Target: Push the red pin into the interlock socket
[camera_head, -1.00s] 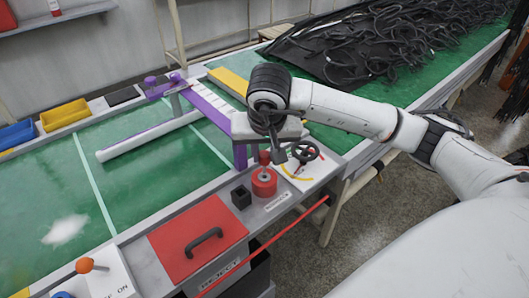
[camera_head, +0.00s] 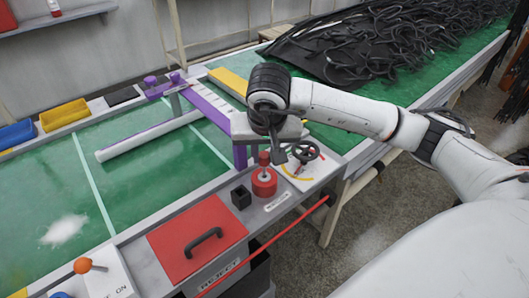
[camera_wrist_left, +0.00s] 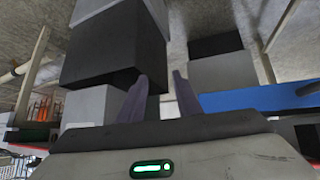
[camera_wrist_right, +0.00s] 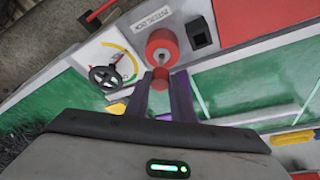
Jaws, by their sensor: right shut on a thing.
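The red pin shows as a red knob (camera_head: 264,158) on a thin grey shaft, upright over a round red block (camera_head: 265,183) on the grey bench edge. In the right wrist view the knob (camera_wrist_right: 161,76) is between the fingertips of my right gripper (camera_wrist_right: 164,84), which is shut on it. The shaft's lower end meets the red block (camera_wrist_right: 162,46); how deep it sits is hidden. A black block with a square hole (camera_head: 241,198) stands beside it; I cannot tell which one is the interlock socket. My left gripper (camera_wrist_left: 160,82) is open and empty, away from the bench.
A black handwheel (camera_head: 305,151) stands close on the right. A red lid with a black handle (camera_head: 175,245) lies to the left front. A purple frame (camera_head: 214,118) stands behind on the green belt. Black hoses (camera_head: 390,45) are heaped at the back.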

